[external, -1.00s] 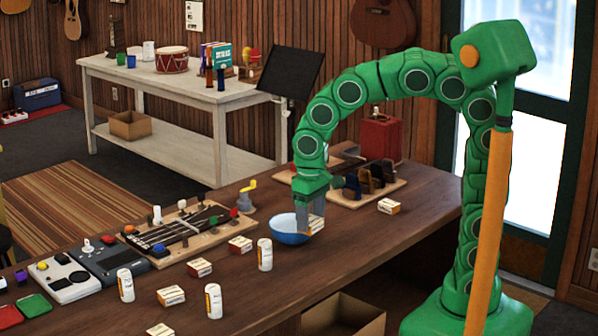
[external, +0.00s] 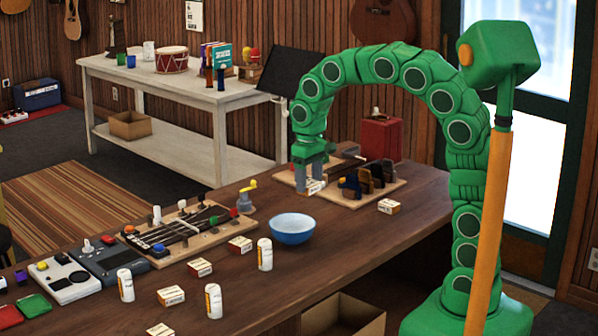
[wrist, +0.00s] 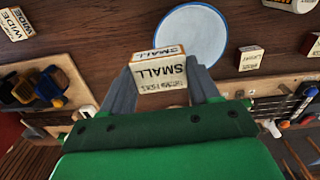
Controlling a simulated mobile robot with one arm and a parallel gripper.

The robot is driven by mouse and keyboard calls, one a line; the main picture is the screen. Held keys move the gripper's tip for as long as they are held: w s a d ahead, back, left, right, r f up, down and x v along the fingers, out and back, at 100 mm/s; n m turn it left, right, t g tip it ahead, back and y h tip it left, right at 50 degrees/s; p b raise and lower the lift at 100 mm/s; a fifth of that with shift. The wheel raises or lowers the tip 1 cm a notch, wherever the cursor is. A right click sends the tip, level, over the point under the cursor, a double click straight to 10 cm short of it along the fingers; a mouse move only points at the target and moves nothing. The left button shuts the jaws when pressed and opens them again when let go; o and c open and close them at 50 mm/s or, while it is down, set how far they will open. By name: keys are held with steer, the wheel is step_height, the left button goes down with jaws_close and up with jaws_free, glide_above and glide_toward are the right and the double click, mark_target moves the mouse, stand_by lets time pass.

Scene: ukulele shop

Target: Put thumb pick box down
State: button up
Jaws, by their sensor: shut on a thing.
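My gripper (external: 314,178) is shut on a small cream box, the thumb pick box (external: 314,188). In the wrist view the box (wrist: 160,76) sits between both fingers (wrist: 162,88), with the word "SMALL" upside down on its face. In the external view it is at the near left part of a wooden board (external: 392,186); I cannot tell whether it touches the board. A blue bowl (external: 292,233) stands on the dark table (external: 345,250) in front of the gripper, apart from it.
Dark holders (external: 378,172) stand on the board right of the gripper. Another small box (external: 389,206) lies near the board's right end. Several boxes and white bottles (external: 265,254) stand left of and in front of the bowl. A crank device (external: 244,199) stands left; table right of the bowl is clear.

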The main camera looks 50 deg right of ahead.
steer(key=w+d, duration=0.5)
steer(key=d, duration=0.9)
glide_above(296, 201)
steer(key=s, duration=0.1)
steer(key=shift+m, duration=0.4)
step_height(296, 201, down, 9)
steer(key=shift+d+r, duration=0.1)
steer(key=shift+w+f, duration=0.45)
steer(key=shift+f, duration=0.15)
steer(key=shift+w+f, duration=0.1)
steer(key=shift+f, duration=1.5)
steer(key=shift+f, duration=0.15)
steer(key=o, duration=1)
step_height(296, 201, up, 12)
steer(key=shift+r, duration=0.15)
